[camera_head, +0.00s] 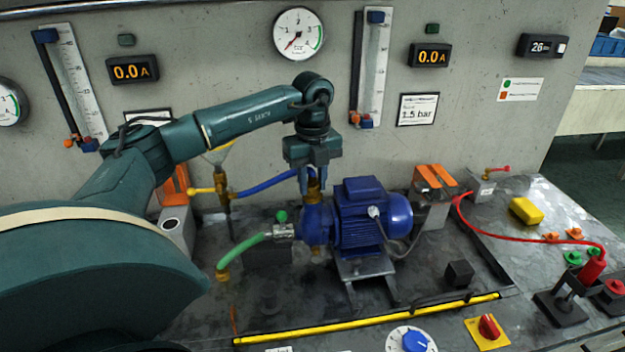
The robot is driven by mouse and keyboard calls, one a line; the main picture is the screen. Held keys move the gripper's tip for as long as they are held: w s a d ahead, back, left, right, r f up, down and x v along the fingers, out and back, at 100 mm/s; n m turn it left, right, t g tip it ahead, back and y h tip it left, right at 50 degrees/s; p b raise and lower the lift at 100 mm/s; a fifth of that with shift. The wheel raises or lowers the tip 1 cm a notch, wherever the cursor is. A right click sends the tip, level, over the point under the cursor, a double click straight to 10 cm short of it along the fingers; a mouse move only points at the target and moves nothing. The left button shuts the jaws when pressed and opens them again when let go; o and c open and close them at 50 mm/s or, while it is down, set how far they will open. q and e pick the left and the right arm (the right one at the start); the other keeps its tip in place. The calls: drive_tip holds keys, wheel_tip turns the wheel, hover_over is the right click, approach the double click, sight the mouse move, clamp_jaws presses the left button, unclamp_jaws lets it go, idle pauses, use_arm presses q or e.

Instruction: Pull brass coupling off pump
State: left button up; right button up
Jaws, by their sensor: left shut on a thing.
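The blue pump (316,224) with its finned motor (366,215) stands on the dark bench in the middle. The brass coupling (313,190) stands upright at the pump's top port, at the end of a blue hose (262,186). My left gripper (313,182) points down from above and is shut on the brass coupling. Its fingers hide part of the coupling. I see no clear gap between coupling and pump. My right gripper is not in view.
A yellow bar (365,321) runs along the bench front. A red cable (520,239) crosses the right side. A gauge (298,34) hangs on the wall behind my arm.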

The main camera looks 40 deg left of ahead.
use_arm(q)
drive_tip(key=shift+r, duration=0.2)
drive_tip(key=shift+r+p, duration=1.9)
drive_tip(key=shift+r, duration=0.05)
